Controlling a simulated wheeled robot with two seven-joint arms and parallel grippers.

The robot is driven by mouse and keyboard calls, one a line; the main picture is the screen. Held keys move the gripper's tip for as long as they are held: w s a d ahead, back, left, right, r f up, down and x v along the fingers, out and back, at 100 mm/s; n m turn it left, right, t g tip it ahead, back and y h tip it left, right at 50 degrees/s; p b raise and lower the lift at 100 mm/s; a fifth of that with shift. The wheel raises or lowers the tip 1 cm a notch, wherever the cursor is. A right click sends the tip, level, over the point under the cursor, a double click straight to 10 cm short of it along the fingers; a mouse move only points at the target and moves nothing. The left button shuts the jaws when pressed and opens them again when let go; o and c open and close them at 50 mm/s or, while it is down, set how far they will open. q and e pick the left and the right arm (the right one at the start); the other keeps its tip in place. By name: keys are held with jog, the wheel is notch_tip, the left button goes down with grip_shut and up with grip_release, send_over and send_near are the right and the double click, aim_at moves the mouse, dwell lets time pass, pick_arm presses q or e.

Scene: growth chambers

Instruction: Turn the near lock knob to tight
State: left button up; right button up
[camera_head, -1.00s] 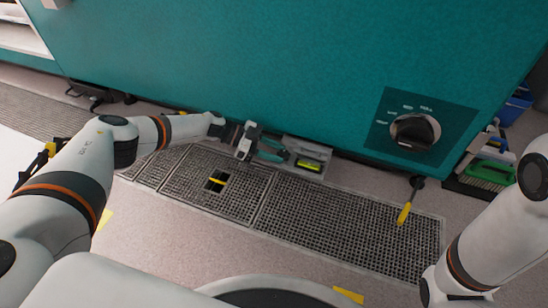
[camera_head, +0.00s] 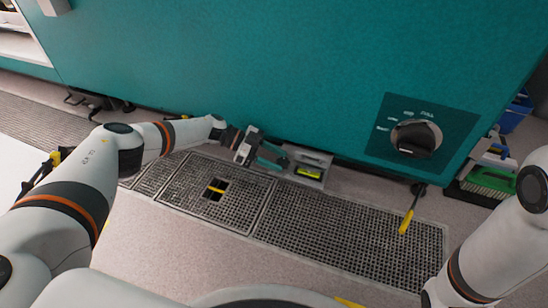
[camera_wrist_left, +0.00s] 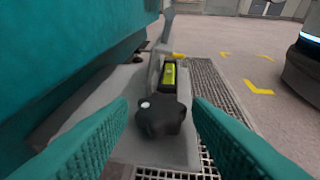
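A dark lobed knob (camera_wrist_left: 161,116) with a white dot sits on a grey bracket (camera_wrist_left: 178,150) low beside the teal chamber in the left wrist view. A yellow-green level vial (camera_wrist_left: 169,75) lies just behind it. My left gripper (camera_wrist_left: 160,112) is open, its teal fingers on either side of the knob with visible gaps. In the head view the left gripper (camera_head: 275,156) is low at the chamber's base, at the left end of the grey bracket (camera_head: 312,158). The knob is not clear there. My right forearm shows at lower right; its gripper is out of frame.
The teal chamber wall (camera_head: 230,60) stands directly behind the bracket. A large black dial (camera_head: 416,139) is on its panel. A yellow-handled tool (camera_head: 407,220) hangs below. Floor grating (camera_head: 340,225) lies in front, with a small square opening (camera_head: 216,188). A green brush (camera_head: 487,180) is at right.

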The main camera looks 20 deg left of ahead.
pick_arm(q)
jog(key=shift+a+r, duration=0.15)
jog(key=shift+a, duration=0.2)
jog(key=p+v, duration=0.3)
jog(key=v, duration=0.8)
jog(key=shift+r, duration=0.1)
